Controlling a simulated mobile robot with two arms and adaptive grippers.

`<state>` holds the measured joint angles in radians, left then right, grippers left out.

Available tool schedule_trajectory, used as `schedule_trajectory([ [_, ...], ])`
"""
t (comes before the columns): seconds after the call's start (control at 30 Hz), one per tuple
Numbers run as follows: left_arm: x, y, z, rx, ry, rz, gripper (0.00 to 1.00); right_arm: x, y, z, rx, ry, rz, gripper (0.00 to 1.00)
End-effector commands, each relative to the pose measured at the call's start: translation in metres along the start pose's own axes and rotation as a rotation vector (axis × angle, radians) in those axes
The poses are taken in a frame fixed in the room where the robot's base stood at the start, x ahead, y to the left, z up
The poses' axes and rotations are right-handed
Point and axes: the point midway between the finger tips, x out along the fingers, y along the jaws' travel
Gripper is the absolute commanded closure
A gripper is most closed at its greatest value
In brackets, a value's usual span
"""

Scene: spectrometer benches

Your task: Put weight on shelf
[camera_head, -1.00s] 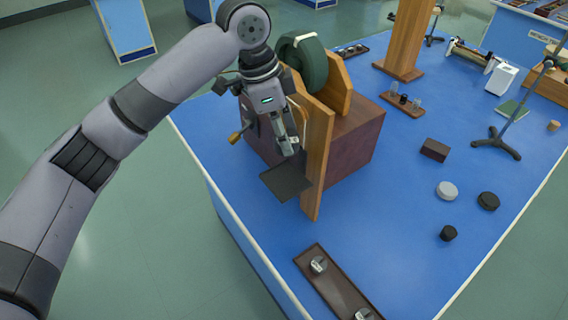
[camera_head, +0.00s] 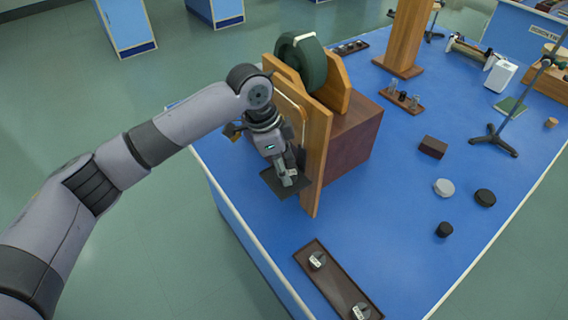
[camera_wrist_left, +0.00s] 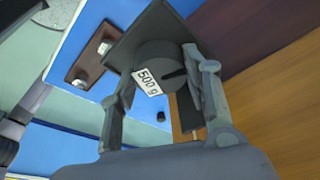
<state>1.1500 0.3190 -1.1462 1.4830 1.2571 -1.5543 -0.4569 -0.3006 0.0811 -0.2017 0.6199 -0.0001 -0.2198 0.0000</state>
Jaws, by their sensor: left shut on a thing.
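The weight (camera_wrist_left: 160,66) is a dark disc with a slot and a white "500 g" label, seen in the left wrist view. My left gripper (camera_head: 288,180) is shut on it, with one finger on either side. In the head view the gripper hides the weight. The shelf (camera_head: 269,183) is a small black plate beside the upright wooden board, directly under the gripper. In the left wrist view the shelf (camera_wrist_left: 138,40) lies behind the weight; I cannot tell whether they touch. My right gripper is not in view.
The wooden board (camera_head: 316,150) stands close beside the gripper, with a green wheel (camera_head: 303,65) behind it. A brown tray (camera_head: 322,277) with two metal weights lies at the table's front. Dark and grey discs (camera_head: 444,187) lie to the right. The blue table between is clear.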

Motion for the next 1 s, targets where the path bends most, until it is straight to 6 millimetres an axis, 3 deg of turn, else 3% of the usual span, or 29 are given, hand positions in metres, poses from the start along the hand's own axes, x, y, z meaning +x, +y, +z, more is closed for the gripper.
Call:
schedule_trajectory([
  [0.07,0.0,0.0,-0.001,0.001,0.002,-0.001,1.0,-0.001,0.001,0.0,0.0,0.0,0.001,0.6],
  [0.1,0.002,0.0,0.0,0.0,0.0,0.001,0.55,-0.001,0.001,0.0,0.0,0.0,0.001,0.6],
  [0.3,0.002,0.0,0.0,0.001,0.0,0.0,0.42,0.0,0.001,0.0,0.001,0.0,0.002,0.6],
  [0.4,0.002,0.0,0.0,0.001,0.0,0.0,0.36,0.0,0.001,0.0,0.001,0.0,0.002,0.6],
  [0.77,-0.002,0.0,-0.001,0.001,0.001,-0.001,0.36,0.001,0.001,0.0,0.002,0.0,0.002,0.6],
  [1.0,-0.042,-0.001,-0.001,0.001,0.002,-0.004,0.36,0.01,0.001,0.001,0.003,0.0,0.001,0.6],
])
